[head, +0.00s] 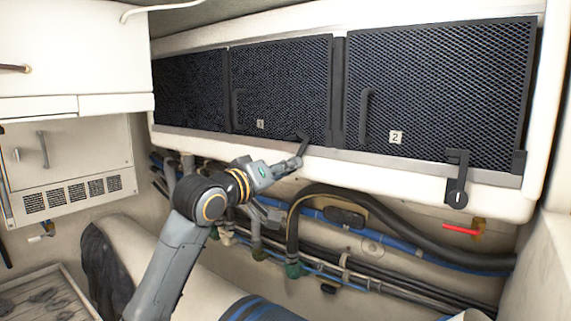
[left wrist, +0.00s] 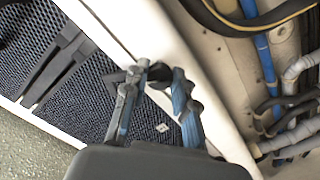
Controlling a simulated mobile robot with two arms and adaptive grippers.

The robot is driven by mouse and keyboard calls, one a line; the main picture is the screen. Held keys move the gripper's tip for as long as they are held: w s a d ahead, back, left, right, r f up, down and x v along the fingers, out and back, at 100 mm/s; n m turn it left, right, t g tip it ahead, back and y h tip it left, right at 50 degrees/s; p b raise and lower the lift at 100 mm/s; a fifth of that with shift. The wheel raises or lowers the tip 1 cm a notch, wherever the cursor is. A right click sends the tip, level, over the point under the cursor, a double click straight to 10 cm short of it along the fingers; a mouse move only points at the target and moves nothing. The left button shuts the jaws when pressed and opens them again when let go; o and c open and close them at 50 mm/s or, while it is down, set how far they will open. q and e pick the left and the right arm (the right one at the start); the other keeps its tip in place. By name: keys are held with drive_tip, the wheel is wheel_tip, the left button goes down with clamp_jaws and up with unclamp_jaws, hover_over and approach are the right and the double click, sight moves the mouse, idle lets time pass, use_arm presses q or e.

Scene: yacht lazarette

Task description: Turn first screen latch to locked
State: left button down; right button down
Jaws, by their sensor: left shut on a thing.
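The first screen (head: 280,85) is a black mesh panel with a small white number tag (head: 260,124) and an upright handle (head: 239,105). Its dark latch (head: 302,137) sits at the panel's lower right edge. My left gripper (head: 298,156) reaches up to the latch from below and is shut on it. In the left wrist view the two fingers (left wrist: 160,80) close around the dark latch, beside the pale rail, and hide much of it. The latch's exact angle is hard to tell. My right gripper is not in view.
A second screen (head: 440,95), tagged 2, is to the right, with its own black latch (head: 457,180) hanging down. Black hoses and blue pipes (head: 400,250) run below the pale ledge (head: 430,185). A white cabinet (head: 75,165) stands at left.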

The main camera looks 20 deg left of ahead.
use_arm(q)
drive_tip(key=n+p, duration=0.3)
drive_tip(key=n, duration=0.2)
drive_tip(key=shift+n, duration=0.3)
idle(0.4)
drive_tip(key=c, duration=1.1)
unclamp_jaws()
drive_tip(key=shift+o, duration=0.2)
drive_tip(key=v, duration=1.2)
